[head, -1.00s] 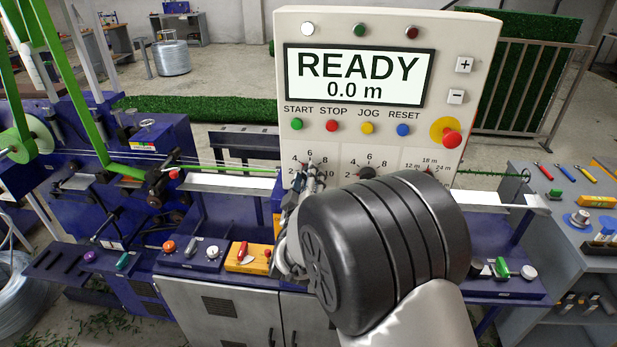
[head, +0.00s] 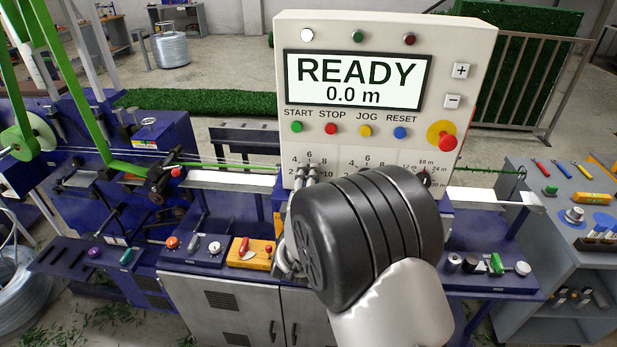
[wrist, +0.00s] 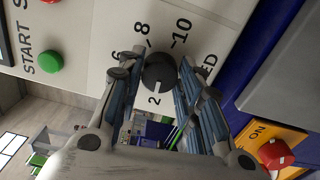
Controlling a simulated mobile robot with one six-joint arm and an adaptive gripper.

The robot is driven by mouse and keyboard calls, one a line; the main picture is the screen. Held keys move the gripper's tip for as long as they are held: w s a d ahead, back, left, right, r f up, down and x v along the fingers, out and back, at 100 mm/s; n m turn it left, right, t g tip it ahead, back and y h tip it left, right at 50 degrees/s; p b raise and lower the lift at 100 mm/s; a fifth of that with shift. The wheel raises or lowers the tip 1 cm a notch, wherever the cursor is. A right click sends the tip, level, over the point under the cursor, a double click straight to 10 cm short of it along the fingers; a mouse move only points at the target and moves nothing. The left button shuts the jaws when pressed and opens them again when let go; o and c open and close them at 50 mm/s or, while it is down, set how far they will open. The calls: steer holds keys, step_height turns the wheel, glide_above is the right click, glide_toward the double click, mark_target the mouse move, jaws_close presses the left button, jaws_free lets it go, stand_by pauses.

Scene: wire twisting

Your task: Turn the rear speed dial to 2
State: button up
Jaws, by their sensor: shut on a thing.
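A black round dial (wrist: 159,72) sits on the cream control panel (head: 385,20), ringed by numbers. In the wrist view 2, 6, 8 and 10 can be read, and a label ends in "ED". Its pale pointer mark lies on the side toward the 2. My gripper (wrist: 160,75) is shut on this dial, one finger on each side. In the head view my gripper (head: 307,178) is at the leftmost dial scale, low on the panel, and hides the dial. My black wrist covers much of the panel's lower middle.
Right of it are a second dial scale (head: 367,159), partly covered, and a length dial (head: 424,178). Above are START (head: 297,127) and other buttons and a screen (head: 356,80) reading READY 0.0 m. A red emergency button (head: 447,142) is at right.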

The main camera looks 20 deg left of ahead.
steer(key=shift+n, duration=0.5)
steer(key=o, duration=1.1)
steer(key=shift+c, duration=0.2)
steer(key=v, duration=1.2)
